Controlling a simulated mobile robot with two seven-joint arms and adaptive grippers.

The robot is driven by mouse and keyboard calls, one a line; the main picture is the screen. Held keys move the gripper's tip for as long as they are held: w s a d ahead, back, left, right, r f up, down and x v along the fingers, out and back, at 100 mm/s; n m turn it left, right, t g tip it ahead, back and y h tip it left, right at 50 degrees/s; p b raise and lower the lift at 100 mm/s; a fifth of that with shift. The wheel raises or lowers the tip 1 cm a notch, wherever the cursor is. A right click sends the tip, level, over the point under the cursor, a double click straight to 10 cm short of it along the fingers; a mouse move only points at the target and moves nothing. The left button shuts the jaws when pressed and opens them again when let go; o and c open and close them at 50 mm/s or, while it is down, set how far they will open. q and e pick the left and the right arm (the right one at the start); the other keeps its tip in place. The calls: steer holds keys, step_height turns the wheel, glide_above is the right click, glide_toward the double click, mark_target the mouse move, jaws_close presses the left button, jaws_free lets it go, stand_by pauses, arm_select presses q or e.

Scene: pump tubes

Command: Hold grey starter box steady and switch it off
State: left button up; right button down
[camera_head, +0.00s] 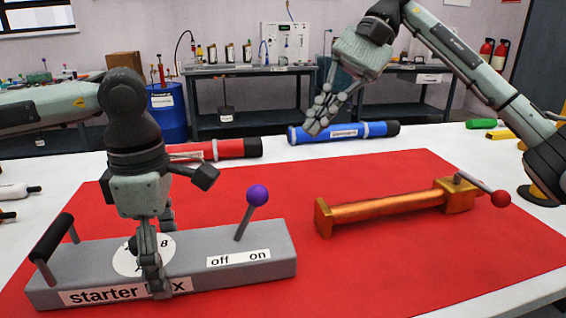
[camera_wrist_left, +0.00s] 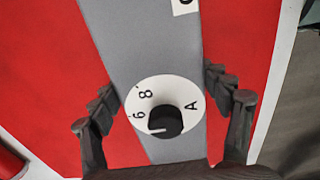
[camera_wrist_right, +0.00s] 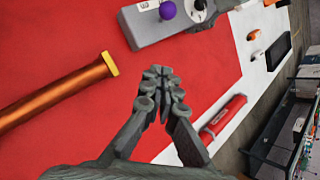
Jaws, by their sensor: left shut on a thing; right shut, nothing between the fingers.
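The grey starter box (camera_head: 205,275) lies on the red mat at the left of the head view. It has a black handle at its left end, a white dial (camera_wrist_left: 170,95) and an "off on" label (camera_head: 238,258). Its purple-knobbed lever (camera_head: 257,196) leans right, toward "on". My left gripper (camera_head: 158,255) is shut across the box at the dial, one finger at the front and one behind. In the left wrist view, its fingers (camera_wrist_left: 165,100) flank the box. My right gripper (camera_head: 318,122) is shut and empty, raised well above the table. The purple knob also shows in the right wrist view (camera_wrist_right: 167,10).
A copper-coloured tube (camera_head: 385,205) with a red-knobbed lever lies on the mat (camera_head: 340,275) right of the box. A red tube (camera_head: 235,148) and a blue tube (camera_head: 345,132) lie behind the mat. The mat between box and copper tube is clear.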

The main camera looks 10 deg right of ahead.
mark_target(247, 215)
steer(key=s+a+f, duration=0.1)
steer(key=a+f, duration=0.1)
steer(key=s+a+f, duration=0.1)
steer(key=a+f, duration=0.1)
steer(key=a, duration=0.1)
steer(key=s+a+f, duration=0.2)
steer(key=shift+s+a+f, duration=0.1)
steer(key=shift+a+f, duration=0.15)
steer(key=shift+a, duration=0.1)
steer(key=shift+s+a+r, duration=0.1)
steer(key=shift+s+a, duration=0.15)
steer(key=shift+s, duration=0.15)
